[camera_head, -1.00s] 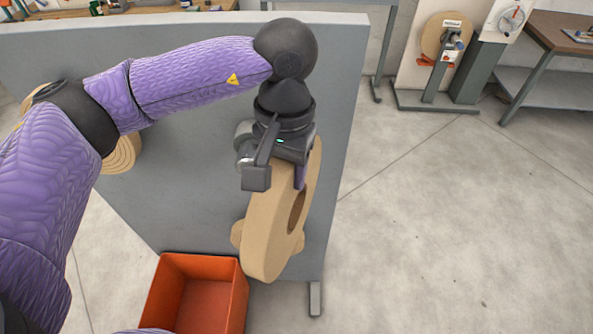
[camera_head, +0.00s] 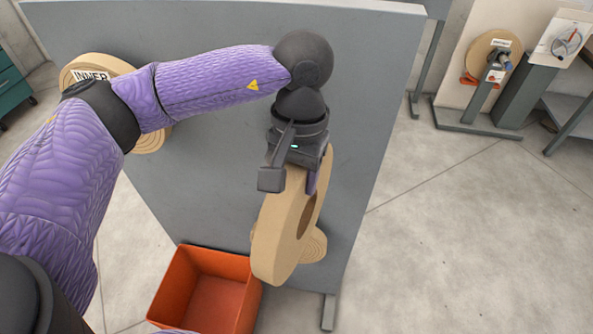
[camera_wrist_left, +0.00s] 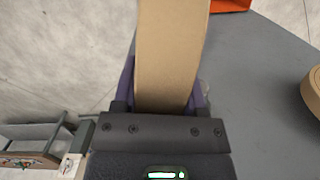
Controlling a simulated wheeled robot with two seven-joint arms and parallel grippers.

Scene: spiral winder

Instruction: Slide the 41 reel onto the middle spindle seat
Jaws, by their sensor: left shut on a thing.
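My left gripper (camera_head: 296,176) is shut on the rim of a wide tan reel (camera_head: 277,232), which hangs below it with its dark centre hole facing right. In the left wrist view, the reel's rim (camera_wrist_left: 172,45) stands between the two purple fingers of the gripper (camera_wrist_left: 163,92). No number shows on the reel. It is in front of the grey panel (camera_head: 215,150); I cannot tell whether it touches it. A smaller ringed tan disc (camera_head: 315,246) on the panel is partly hidden behind the reel. No middle spindle seat can be made out. My right gripper is not in view.
A tan disc labelled INNER (camera_head: 95,68) is on the panel at left, partly behind my arm. An orange bin (camera_head: 250,300) stands below the held reel. A stand with a tan disc (camera_head: 485,57) is at the far right.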

